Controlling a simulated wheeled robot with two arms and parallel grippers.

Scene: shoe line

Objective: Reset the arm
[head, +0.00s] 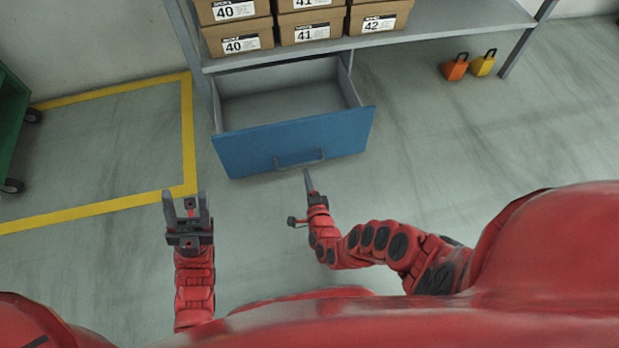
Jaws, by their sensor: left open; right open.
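My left gripper (187,208) is at the lower left of the head view, over the floor. Its two grey fingers point away from me and stand apart with nothing between them. My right gripper (307,182) is near the middle, just in front of the blue drawer's handle (300,160). I see it nearly edge-on, so its fingers overlap, and nothing shows in it. It looks apart from the handle, though the gap is small in the picture. The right arm reaches in bent from the right.
A blue-fronted drawer (240,152) stands pulled out under a grey shelf (440,32), and its visible inside is empty. Labelled shoe boxes (238,38) sit on the shelf. Orange (455,68) and yellow (482,65) padlock-shaped items lie on the floor. A green cart (12,125) stands at left.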

